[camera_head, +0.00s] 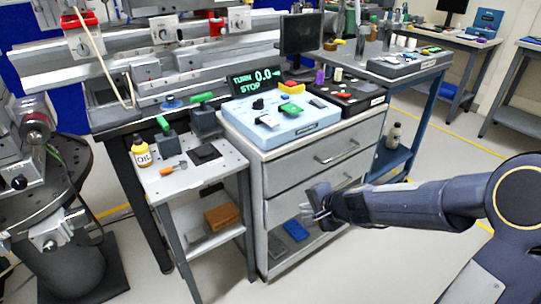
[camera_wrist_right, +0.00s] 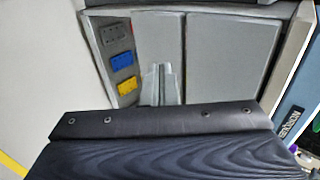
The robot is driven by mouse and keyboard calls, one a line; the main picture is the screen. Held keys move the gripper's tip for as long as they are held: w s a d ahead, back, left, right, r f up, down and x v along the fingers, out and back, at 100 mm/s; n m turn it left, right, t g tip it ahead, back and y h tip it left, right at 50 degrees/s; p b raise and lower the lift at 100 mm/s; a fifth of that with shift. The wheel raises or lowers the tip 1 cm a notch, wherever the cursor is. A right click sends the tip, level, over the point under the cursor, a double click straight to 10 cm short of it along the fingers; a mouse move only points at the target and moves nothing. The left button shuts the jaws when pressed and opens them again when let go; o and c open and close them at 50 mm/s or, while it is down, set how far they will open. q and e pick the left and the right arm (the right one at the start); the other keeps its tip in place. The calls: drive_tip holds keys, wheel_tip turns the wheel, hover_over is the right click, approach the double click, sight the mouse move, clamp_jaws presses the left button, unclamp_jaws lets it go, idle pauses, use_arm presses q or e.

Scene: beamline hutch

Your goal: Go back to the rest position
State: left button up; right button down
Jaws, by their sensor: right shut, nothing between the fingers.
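My right arm comes in from the right in the head view. Its gripper (camera_head: 316,203) is shut and empty, in front of the lower part of the grey drawer cabinet (camera_head: 300,172). Free space seems to lie around the fingers; I cannot tell the exact gap to the cabinet. In the right wrist view, the shut fingers (camera_wrist_right: 159,84) show beyond the dark wrist cover, with the cabinet behind them. My left gripper is in neither view.
A blue control box (camera_head: 281,122) and a black tray (camera_head: 345,96) sit on the cabinet top. A small side table (camera_head: 200,178) holds a yellow bottle (camera_head: 141,154). A blue-framed bench (camera_head: 408,130) stands behind my right arm. Open floor lies at the lower right.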

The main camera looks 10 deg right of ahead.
drive_tip(key=s+a+r+n+y, duration=0.25)
drive_tip(key=s+r+n, duration=0.45)
drive_tip(key=s, duration=0.4)
drive_tip(key=s+n+g+h, duration=0.25)
drive_tip(key=s+n, duration=0.25)
drive_tip(key=s, duration=1.1)
wheel_tip(320, 180, up, 24)
drive_tip(key=p, duration=2.5)
drive_tip(key=shift+s+d+r, duration=0.15)
drive_tip(key=shift+s+d, duration=0.1)
drive_tip(key=shift+d, duration=0.2)
drive_tip(key=shift+g, duration=0.25)
